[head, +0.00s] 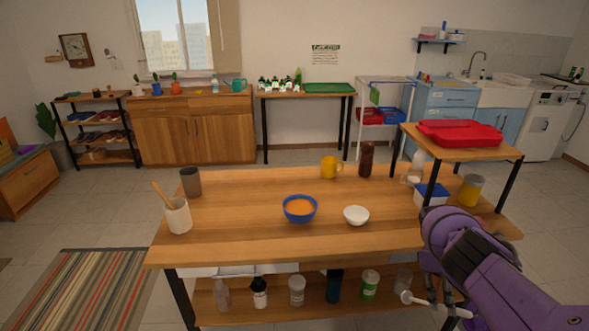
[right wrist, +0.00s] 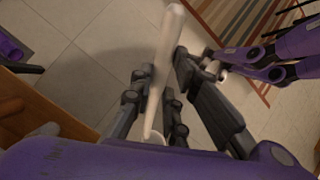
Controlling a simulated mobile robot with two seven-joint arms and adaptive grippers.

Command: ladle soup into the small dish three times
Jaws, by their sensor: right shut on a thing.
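The blue bowl (head: 300,218) of orange soup stands on the middle of the wooden table. The small white dish (head: 356,215) stands just right of it and looks empty. My right gripper (head: 437,305) is low at the table's right front corner, away from both bowls. It is shut on a white ladle (head: 415,300); the ladle's long handle (right wrist: 167,55) runs up between the fingers (right wrist: 158,110) in the right wrist view. The ladle's cup is mostly hidden. My left gripper is not in the head view; purple arm parts show in the right wrist view, its fingers unclear.
A beige cup with wooden utensils (head: 178,216) and a grey cup (head: 190,181) stand at the table's left. A yellow mug (head: 330,167) and brown dispenser (head: 367,160) stand at the back. A side table (head: 485,148) is to the right. The table's front is clear.

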